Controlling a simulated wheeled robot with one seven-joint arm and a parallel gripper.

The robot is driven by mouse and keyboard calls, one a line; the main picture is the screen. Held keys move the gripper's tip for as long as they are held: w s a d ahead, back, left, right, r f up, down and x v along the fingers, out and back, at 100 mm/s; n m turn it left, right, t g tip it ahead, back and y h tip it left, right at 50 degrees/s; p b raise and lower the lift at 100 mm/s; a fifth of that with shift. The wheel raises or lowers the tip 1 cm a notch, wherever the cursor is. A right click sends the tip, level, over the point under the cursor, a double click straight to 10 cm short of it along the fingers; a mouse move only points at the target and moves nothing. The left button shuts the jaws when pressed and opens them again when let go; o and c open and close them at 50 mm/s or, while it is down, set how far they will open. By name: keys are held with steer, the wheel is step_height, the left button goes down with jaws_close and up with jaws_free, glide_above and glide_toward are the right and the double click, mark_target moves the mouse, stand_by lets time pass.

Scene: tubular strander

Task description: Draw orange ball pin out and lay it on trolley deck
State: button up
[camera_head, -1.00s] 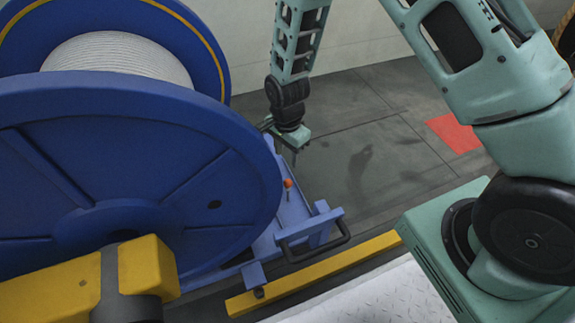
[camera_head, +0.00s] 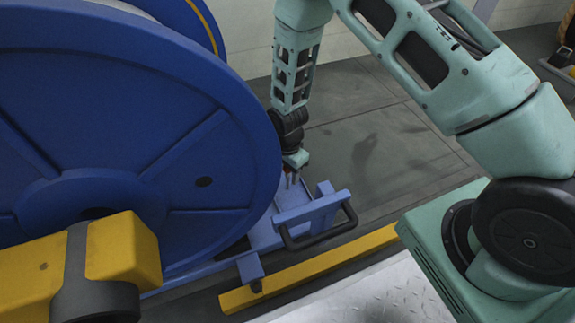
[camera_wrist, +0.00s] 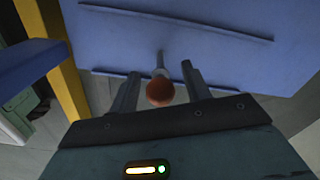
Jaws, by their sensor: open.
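The orange ball pin (camera_wrist: 160,92) shows in the wrist view as an orange ball on a thin pale shank, set against a blue plate. My gripper (camera_wrist: 160,82) is open, with one finger on each side of the ball and a gap to each. In the head view my gripper (camera_head: 292,180) is low beside the big blue reel, over the blue trolley frame (camera_head: 262,236). The ball is mostly hidden there by the gripper. The trolley deck (camera_wrist: 200,45) is likely the blue plate with raised lips; I cannot tell for certain.
The large blue reel (camera_head: 120,150) stands close on the left of my arm. A black handle (camera_head: 318,236) on a blue bracket is right of my gripper. A yellow bar (camera_head: 310,272) lies along the floor. The grey floor behind is clear.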

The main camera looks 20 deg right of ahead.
steer(key=shift+f+b, duration=0.35)
steer(key=shift+f, duration=0.75)
jaws_close()
steer(key=shift+w+g, duration=0.55)
steer(key=shift+g, duration=0.05)
steer(key=shift+w+f+g, duration=0.4)
steer(key=shift+w+g, duration=0.4)
steer(key=shift+w+f+g+b, duration=0.15)
steer(key=shift+w+g+b, duration=0.35)
steer(key=shift+g, duration=0.1)
steer(key=shift+w+g, duration=0.15)
steer(key=shift+g, duration=0.15)
